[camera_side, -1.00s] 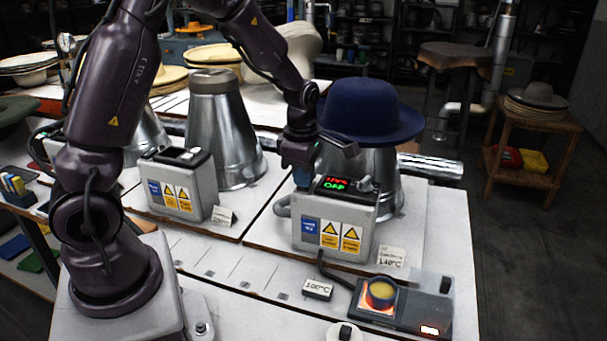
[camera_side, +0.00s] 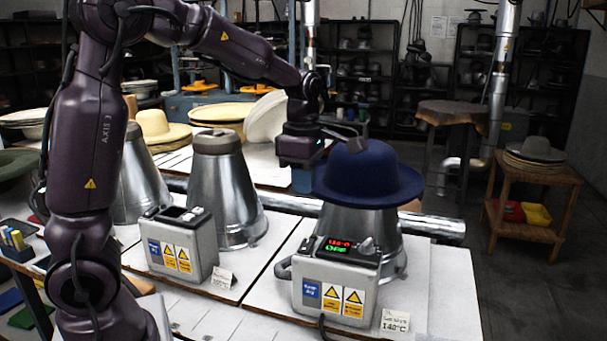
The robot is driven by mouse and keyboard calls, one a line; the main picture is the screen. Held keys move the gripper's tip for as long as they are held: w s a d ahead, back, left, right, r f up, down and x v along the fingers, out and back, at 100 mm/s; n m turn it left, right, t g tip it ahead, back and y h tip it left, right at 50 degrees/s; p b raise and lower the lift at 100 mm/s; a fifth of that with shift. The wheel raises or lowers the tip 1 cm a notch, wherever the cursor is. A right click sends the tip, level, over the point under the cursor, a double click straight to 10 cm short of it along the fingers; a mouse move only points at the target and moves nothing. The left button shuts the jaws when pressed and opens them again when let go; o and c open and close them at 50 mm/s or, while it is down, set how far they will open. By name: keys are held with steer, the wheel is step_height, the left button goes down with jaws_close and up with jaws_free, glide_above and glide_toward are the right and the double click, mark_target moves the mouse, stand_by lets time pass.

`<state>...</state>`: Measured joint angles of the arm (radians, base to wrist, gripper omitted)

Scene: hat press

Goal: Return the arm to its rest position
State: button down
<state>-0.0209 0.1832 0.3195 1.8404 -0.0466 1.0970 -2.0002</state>
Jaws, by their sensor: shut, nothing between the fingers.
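My gripper (camera_side: 352,141) is up at the left of and just above the blue hat's crown. It points to the right, shut and empty. Whether its tip touches the hat or only overlaps it in the picture, I cannot tell. The blue felt hat (camera_side: 372,180) sits on the right metal cone (camera_side: 368,222). In front of that cone stands a grey control box (camera_side: 334,280) with a display in red and green; the green line seems to read OFF. My arm arches over from the left.
A bare-topped metal cone (camera_side: 226,195) stands left of the hat, with a second grey control box (camera_side: 180,246) before it. Another cone (camera_side: 142,180) is farther left. Pale hats lie on the bench behind. A wooden stand (camera_side: 530,185) with hats is at the right.

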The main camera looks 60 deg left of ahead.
steer(key=s+d+r+m+t, duration=0.2)
steer(key=s+d+m, duration=0.3)
steer(key=m, duration=0.8)
steer(key=s+d+r+m+t, duration=0.2)
steer(key=s+d+m, duration=0.4)
steer(key=s+m, duration=0.4)
steer(key=m+t, duration=0.1)
steer(key=m, duration=0.3)
steer(key=shift+s+d+r, duration=0.15)
steer(key=shift+r, duration=0.15)
